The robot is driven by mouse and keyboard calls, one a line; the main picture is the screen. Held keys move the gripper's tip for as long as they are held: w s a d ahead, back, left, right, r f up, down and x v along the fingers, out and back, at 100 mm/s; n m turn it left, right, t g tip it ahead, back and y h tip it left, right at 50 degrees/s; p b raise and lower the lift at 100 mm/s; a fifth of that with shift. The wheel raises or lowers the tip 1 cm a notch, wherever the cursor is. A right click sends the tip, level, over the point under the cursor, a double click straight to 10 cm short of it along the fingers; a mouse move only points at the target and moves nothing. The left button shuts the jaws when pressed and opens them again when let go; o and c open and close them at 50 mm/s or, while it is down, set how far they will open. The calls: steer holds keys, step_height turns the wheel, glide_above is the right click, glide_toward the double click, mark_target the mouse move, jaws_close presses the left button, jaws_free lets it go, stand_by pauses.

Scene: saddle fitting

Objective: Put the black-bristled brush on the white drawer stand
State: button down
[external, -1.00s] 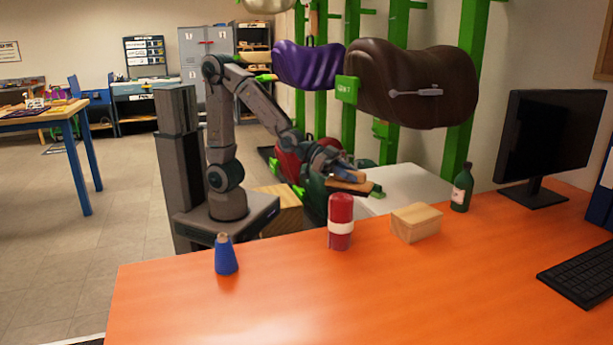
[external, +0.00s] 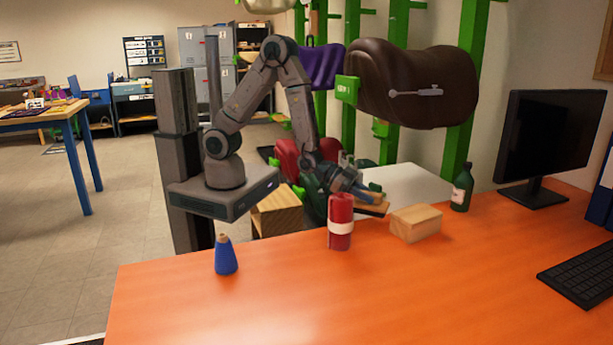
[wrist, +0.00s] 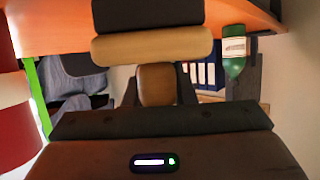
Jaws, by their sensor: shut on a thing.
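My gripper (external: 350,186) is shut on a brush. The brush's tan wooden body (external: 374,208) shows just behind the orange desk's far edge, between the red bottle and the wooden block. In the wrist view, which appears upside down, the brush has a tan wooden back (wrist: 150,48) and a dark bristle side (wrist: 147,14). The white stand (external: 412,184) is behind the desk, right of my gripper. Only its pale top shows; the desk and the wooden block hide its lower part, so I cannot see drawers.
On the orange desk (external: 300,300) stand a red bottle with a white band (external: 340,225), a wooden block (external: 416,223), a green bottle (external: 462,187), a blue cone (external: 225,256) and a monitor (external: 550,140). Saddles, one brown (external: 410,85), hang above the stand on green racks.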

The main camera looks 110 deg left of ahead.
steer(key=shift+s+f+p, duration=0.25)
steer(key=shift+f+p, duration=0.55)
steer(key=shift+p, duration=0.35)
steer(key=v, duration=0.5)
